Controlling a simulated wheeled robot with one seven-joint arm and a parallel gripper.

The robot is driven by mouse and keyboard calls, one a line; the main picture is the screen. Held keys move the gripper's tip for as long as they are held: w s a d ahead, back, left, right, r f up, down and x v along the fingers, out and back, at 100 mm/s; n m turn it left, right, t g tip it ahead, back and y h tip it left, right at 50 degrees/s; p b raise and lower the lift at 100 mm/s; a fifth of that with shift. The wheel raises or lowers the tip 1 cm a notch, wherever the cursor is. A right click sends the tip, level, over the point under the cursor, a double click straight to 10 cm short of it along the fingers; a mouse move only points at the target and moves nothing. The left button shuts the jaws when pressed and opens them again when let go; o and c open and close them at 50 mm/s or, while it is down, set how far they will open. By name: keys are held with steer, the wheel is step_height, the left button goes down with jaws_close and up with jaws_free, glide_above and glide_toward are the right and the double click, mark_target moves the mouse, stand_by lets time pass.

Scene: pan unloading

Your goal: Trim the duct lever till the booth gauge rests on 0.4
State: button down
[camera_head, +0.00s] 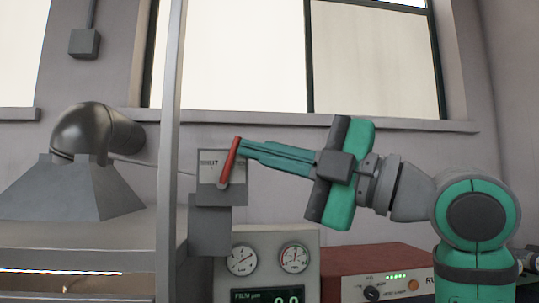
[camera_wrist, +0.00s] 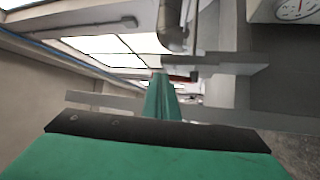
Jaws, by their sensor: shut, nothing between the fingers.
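The red duct lever (camera_head: 230,161) is mounted on a small grey box with a pale label plate, and it leans up and slightly right from its pivot. A sliver of red shows in the wrist view (camera_wrist: 181,73) beyond my fingertips. My gripper (camera_head: 243,147) is shut and empty, its fingertips at the right side of the lever's upper end; whether they touch it, I cannot tell. The fingers also show in the wrist view (camera_wrist: 161,82). Two round gauges, left (camera_head: 242,260) and right (camera_head: 294,257), sit on a grey panel; their lettering is too small to read.
A digital film display (camera_head: 267,296) is below the gauges. A red unit (camera_head: 385,275) with a knob stands right of the panel. A metal post (camera_head: 171,150) rises left of the lever box. A grey hood (camera_head: 75,190) with a duct elbow is at the left.

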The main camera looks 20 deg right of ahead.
steer(key=shift+w+a+r, duration=0.3)
steer(key=shift+w+a, duration=0.15)
steer(key=shift+w, duration=0.05)
stand_by(0.3)
steer(key=shift+s+d, duration=0.1)
